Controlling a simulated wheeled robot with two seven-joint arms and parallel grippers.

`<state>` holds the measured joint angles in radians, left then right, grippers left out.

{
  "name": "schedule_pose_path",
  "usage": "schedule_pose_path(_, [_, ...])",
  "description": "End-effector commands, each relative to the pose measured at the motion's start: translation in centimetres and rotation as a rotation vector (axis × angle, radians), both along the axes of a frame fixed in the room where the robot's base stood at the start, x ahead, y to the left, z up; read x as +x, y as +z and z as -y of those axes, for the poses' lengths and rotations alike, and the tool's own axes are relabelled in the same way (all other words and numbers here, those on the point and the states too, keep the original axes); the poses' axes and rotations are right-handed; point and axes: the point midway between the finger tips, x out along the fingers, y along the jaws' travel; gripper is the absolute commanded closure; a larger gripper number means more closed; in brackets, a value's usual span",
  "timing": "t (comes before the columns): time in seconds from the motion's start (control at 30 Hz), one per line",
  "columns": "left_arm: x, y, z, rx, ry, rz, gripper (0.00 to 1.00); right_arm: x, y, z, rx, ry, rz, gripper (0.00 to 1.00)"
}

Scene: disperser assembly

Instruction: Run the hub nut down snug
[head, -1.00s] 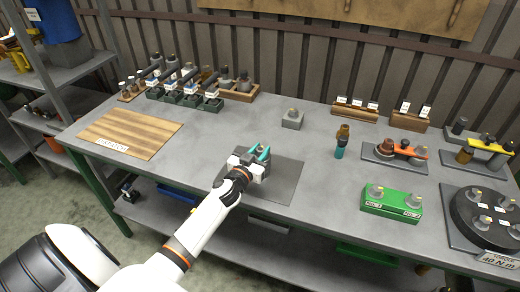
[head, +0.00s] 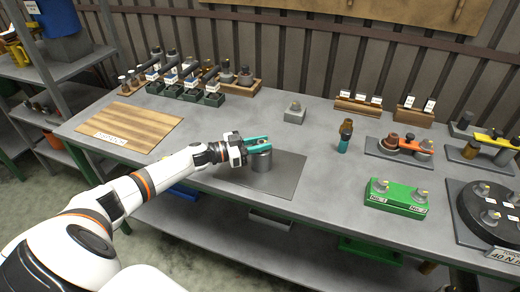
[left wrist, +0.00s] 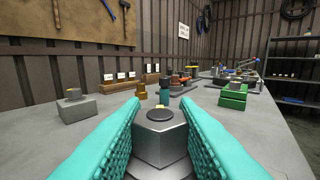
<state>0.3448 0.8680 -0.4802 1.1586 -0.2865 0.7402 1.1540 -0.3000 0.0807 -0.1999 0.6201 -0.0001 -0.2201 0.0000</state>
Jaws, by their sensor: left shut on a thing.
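The hub (head: 262,161) is a grey metal cylinder standing on the dark mat (head: 285,178) at the middle of the bench. My left gripper (head: 257,143) reaches in from the left at the top of the hub, its teal fingers pointing right. In the left wrist view the fingers (left wrist: 160,112) lie on both sides of the grey six-sided hub nut (left wrist: 160,143), which has a dark round top. The gripper is shut on the nut. The nut's underside and its seat on the hub are mostly hidden. My right gripper is not in view.
A small grey block (head: 295,112) stands behind the mat, with a teal-and-brown tool (head: 345,136) to its right. A green fixture (head: 397,198) and a dark round turntable (head: 485,210) are at the right. A wooden board (head: 125,127) lies at the left.

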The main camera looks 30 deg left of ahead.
Motion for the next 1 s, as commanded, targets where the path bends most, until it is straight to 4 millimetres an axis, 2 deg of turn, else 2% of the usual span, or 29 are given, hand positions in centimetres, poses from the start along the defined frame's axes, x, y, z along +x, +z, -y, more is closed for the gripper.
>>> schedule_pose_path(0.03, [0.07, -0.23, 0.01, 0.002, -0.017, 0.001, 0.96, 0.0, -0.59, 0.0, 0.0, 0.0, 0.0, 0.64])
schedule_pose_path(0.2, [0.05, -0.11, 0.04, 0.0, -0.053, 0.0, 0.96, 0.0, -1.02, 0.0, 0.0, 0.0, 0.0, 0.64])
schedule_pose_path(0.7, [0.02, 0.01, 0.13, -0.001, -0.065, 0.0, 0.96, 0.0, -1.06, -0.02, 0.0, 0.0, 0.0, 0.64])
schedule_pose_path(0.73, [0.02, 0.01, 0.13, -0.001, -0.065, 0.0, 0.68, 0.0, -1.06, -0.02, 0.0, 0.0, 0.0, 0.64])
schedule_pose_path(0.8, [0.03, 0.01, 0.12, -0.001, -0.065, 0.0, 0.56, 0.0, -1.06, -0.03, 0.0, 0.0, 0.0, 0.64])
schedule_pose_path(0.83, [0.04, 0.01, 0.12, -0.001, -0.065, 0.0, 0.52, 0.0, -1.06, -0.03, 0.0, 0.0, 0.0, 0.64])
schedule_pose_path(1.0, [0.03, 0.01, 0.09, -0.001, -0.064, 0.0, 0.51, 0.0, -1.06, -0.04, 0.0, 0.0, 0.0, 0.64])
